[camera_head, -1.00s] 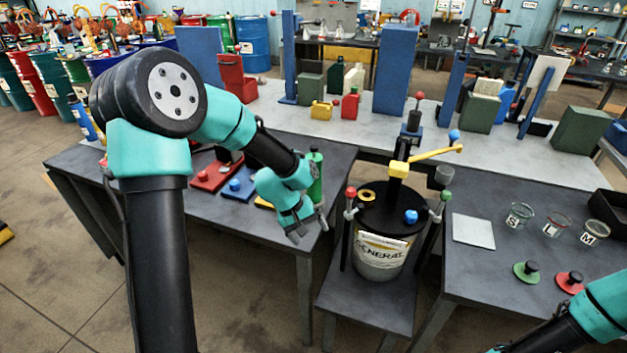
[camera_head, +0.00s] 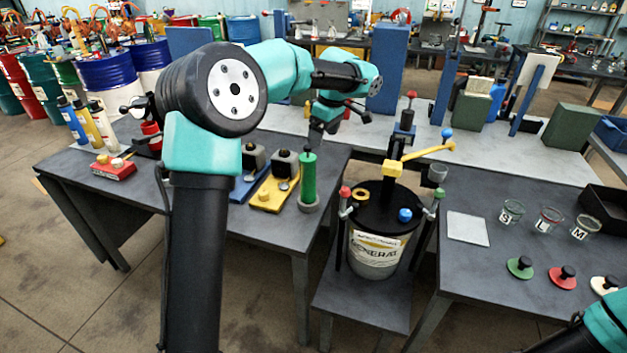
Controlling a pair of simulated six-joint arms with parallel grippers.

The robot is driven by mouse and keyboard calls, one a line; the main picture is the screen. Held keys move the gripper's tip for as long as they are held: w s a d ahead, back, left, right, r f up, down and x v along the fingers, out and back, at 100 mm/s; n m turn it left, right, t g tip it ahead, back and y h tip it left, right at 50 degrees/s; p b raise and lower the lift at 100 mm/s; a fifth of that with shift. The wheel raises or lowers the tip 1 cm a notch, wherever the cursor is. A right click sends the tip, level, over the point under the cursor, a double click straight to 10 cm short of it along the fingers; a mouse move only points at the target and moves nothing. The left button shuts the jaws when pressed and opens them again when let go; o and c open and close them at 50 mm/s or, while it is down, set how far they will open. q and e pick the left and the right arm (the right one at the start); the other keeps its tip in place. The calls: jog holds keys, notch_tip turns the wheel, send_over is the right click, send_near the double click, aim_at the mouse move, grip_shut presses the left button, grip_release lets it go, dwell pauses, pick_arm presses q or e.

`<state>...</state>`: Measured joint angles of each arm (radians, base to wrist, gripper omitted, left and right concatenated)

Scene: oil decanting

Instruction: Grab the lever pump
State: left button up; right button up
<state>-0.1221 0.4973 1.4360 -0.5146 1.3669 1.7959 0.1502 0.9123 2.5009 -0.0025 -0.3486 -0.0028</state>
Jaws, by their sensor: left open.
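The lever pump (camera_head: 391,169) stands upright on the black lid of a labelled drum (camera_head: 376,256). It has a yellow block and a yellow lever (camera_head: 428,152) rising to the right, with a blue knob near its end. My left gripper (camera_head: 342,122) is open, up and to the left of the pump in the picture, and apart from it. It appears over the front part of the pale back bench. My right arm shows only in the bottom right corner, and its gripper is out of frame.
A green cylinder (camera_head: 308,178) stands at the left table's right edge. A black post with a red knob (camera_head: 406,118) rises just behind the pump. Red-knobbed (camera_head: 345,193) and green-knobbed (camera_head: 438,194) clamps flank the lid. Jars (camera_head: 511,212) and lids stand on the right table.

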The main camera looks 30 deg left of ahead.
aim_at(308, 157)
pick_arm(q)
jog(key=r+n, duration=0.1)
jog(key=r, duration=0.1)
jog(key=w+r+n+y, duration=0.1)
jog(key=r, duration=0.1)
jog(key=shift+a+r+n, duration=0.2)
jog(key=shift+r+n, duration=0.1)
jog(key=shift+r, duration=0.1)
jog(key=x, duration=1.2)
jog(key=shift+a+f, duration=0.1)
jog(key=shift+a, duration=0.15)
jog(key=shift+s+x, duration=0.2)
jog(key=shift+x, duration=2.4)
jog(key=shift+a, duration=0.15)
